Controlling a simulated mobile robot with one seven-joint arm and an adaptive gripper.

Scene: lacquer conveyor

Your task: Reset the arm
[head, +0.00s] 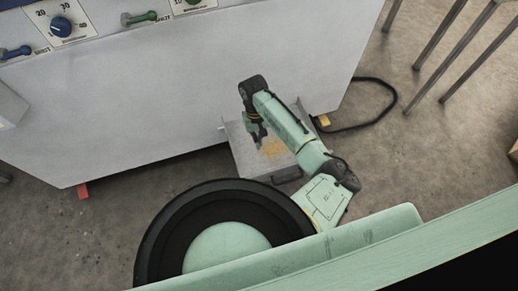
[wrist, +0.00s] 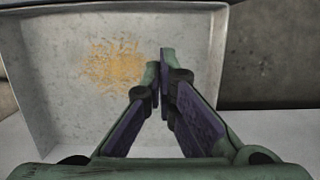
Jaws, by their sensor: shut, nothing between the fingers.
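My gripper (head: 258,138) hangs at the end of my bent green arm, in front of the white machine front and above a grey metal tray (head: 245,160). In the wrist view the two fingers (wrist: 160,62) come together at their tips, with nothing between them. The tray also shows in the wrist view (wrist: 55,125), below and to the left of the fingers. Its bottom bears a patch of yellow-orange crumbs or stain (wrist: 115,65); I cannot tell which.
The machine (head: 200,95) fills the upper left, with a dial (head: 61,27), a blue lever (head: 15,52) and a green lever (head: 145,17). A black cable (head: 392,95) loops on the floor to the right. Metal legs (head: 440,50) stand at upper right.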

